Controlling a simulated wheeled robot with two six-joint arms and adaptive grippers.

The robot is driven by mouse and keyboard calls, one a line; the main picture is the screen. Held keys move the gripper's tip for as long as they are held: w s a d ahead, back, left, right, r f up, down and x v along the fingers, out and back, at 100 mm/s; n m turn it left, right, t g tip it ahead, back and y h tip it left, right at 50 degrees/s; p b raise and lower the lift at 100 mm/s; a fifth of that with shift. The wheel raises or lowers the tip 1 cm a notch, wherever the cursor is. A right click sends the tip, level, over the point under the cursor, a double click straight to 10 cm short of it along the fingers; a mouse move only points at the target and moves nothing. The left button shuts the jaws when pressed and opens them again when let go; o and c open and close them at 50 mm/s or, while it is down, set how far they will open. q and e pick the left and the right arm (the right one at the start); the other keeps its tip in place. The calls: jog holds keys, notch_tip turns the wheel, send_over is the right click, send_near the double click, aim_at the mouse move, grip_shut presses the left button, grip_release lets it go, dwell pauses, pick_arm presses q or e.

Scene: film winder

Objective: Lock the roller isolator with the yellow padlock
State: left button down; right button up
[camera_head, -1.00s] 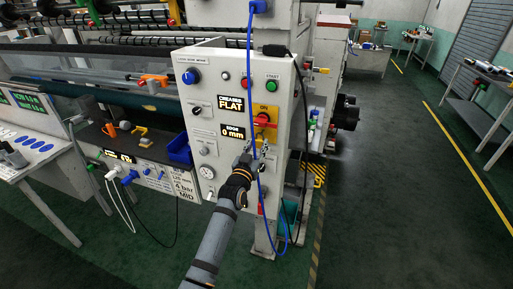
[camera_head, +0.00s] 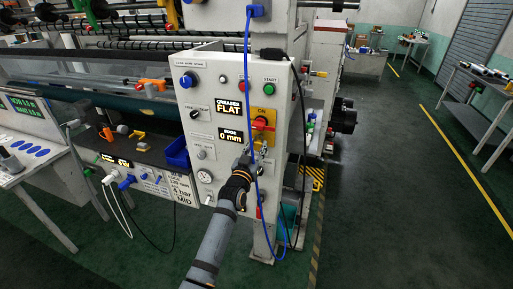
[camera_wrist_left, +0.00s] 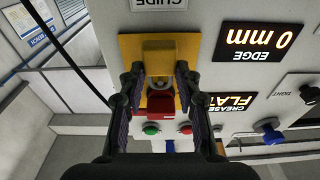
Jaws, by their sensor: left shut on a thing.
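The roller isolator (camera_head: 263,121) is a yellow plate with a red rotary handle and an "ON" label, on the right of the grey control panel. Its red handle (camera_wrist_left: 160,102) shows between my fingers in the left wrist view, which sees the panel upside down. My left gripper (camera_head: 250,155) is just below the isolator, close to the panel face. It is shut on the yellow padlock (camera_wrist_left: 158,57), held between the fingertips in front of the yellow plate. The padlock's shackle points toward the handle; I cannot tell whether it passes through it. My right gripper is not in view.
A blue cable (camera_head: 248,70) hangs down the panel front beside my gripper. Red and green buttons (camera_head: 269,88) sit above the isolator. Lit displays (camera_head: 229,107), a gauge (camera_head: 204,176) and knobs lie to the left. The floor to the right is open.

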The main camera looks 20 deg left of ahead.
pick_arm(q)
jog(key=shift+w, duration=0.2)
dwell(0.4)
jog(key=shift+w+r+b, duration=0.1)
jog(key=shift+w+b, duration=0.2)
jog(key=shift+w, duration=0.35)
jog(key=shift+f, duration=0.35)
jog(key=c, duration=0.8)
grip_release()
jog(key=shift+c, duration=0.2)
